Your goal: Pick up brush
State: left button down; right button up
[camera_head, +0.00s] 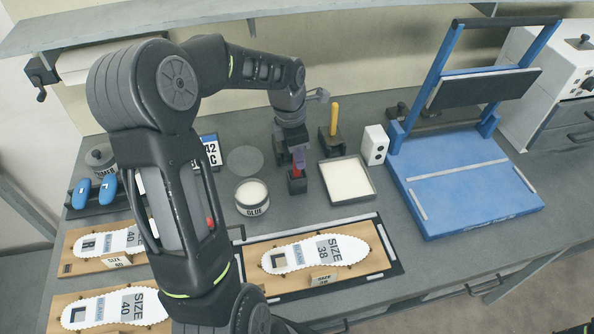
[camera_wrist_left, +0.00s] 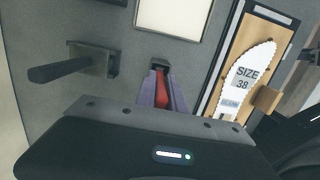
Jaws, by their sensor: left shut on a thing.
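The brush (camera_head: 298,170) has a red handle and stands upright in a small dark holder (camera_head: 297,184) on the bench. My left gripper (camera_head: 298,157) reaches down from above with its fingers shut on the brush. In the left wrist view the red brush (camera_wrist_left: 162,88) shows between the purple-grey fingers (camera_wrist_left: 162,92), with its lower end at the dark holder. The bristles are hidden. My right gripper is not in view.
A glue pot (camera_head: 251,197) stands left of the holder, and a white-filled tray (camera_head: 347,180) right of it. A yellow-handled tool (camera_head: 334,118) stands behind. A board with a size 38 insole (camera_head: 320,252) lies in front. A blue press (camera_head: 465,185) stands at right.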

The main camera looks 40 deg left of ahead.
pick_arm(q)
notch_tip(320, 180, up, 10)
jog(key=shift+r+p, duration=0.1)
jog(key=shift+p, duration=0.5)
dwell(0.9)
